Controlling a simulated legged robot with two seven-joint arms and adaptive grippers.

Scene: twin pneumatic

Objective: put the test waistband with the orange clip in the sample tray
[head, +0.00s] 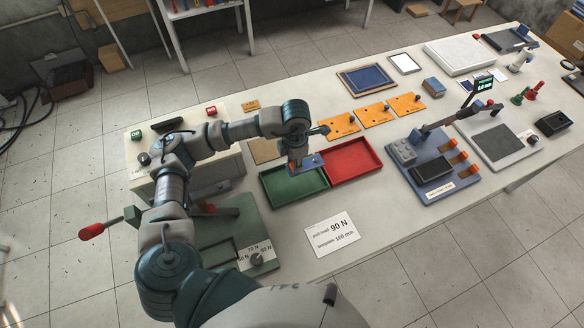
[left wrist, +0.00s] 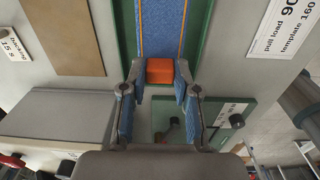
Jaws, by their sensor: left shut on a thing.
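My left gripper (head: 298,164) is over the green tray (head: 282,199). In the left wrist view my left gripper (left wrist: 160,98) has its two fingers on either side of an orange clip (left wrist: 160,71) and is shut on the waistband there. The test waistband (left wrist: 160,28) is a blue strip with thin orange lines, running away from the fingers above the green tray (left wrist: 125,28). In the head view a small blue part of the waistband (head: 312,161) shows at the fingertips. Which tray is the sample tray is not labelled. My right gripper is not in view.
A red tray (head: 352,161) adjoins the green one on the right. A white card reading 90 N (head: 332,234) lies in front. Orange plates (head: 374,115) lie behind. A green-based fixture (head: 258,259) stands at the near left, and a blue-based device (head: 428,188) to the right.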

